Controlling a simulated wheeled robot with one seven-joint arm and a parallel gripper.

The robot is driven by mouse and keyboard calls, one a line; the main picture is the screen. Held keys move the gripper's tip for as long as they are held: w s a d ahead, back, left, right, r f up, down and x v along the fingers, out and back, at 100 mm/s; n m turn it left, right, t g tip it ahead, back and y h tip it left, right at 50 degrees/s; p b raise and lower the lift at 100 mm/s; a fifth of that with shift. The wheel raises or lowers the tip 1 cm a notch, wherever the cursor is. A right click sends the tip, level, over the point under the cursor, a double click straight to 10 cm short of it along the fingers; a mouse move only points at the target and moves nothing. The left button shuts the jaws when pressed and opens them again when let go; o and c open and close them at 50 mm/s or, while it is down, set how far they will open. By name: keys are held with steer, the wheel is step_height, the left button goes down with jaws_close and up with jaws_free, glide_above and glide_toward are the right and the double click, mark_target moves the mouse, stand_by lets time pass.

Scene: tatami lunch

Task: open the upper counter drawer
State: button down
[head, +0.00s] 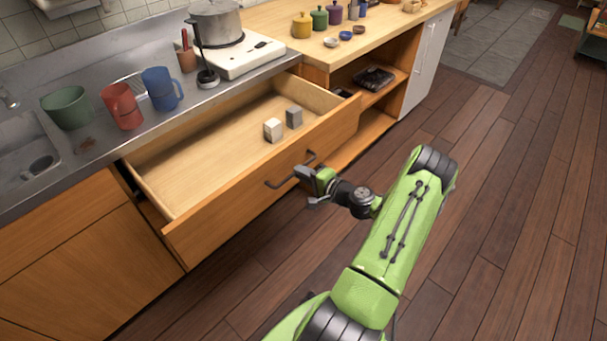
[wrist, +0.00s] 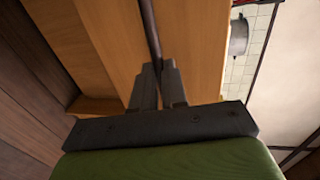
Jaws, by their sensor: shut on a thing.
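The upper counter drawer (head: 255,177) is pulled well out from the counter in the head view, with its wooden inside showing. A white block (head: 273,130) and a grey block (head: 294,117) stand inside it toward the right end. A dark bar handle (head: 282,181) is on the drawer front. My gripper (head: 308,172) is at the right part of the handle, shut on it. In the wrist view, the two fingers of my gripper (wrist: 159,88) close around the dark handle bar (wrist: 150,35). The part of the handle between the fingers is hidden.
The metal counter (head: 65,165) holds a green bowl (head: 67,107), a red mug (head: 121,105), a blue mug (head: 161,88) and a white stove (head: 240,56) with a pot (head: 216,22). Open shelves (head: 365,125) stand right of the drawer. The wooden floor (head: 500,200) at right is clear.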

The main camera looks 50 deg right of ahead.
steer(key=shift+s, duration=0.25)
steer(key=c, duration=1.2)
jaws_free()
steer(key=shift+o, duration=0.2)
steer(key=p+v, duration=0.3)
steer(key=v, duration=1.2)
steer(key=shift+s, duration=0.3)
steer(key=shift+a, duration=0.1)
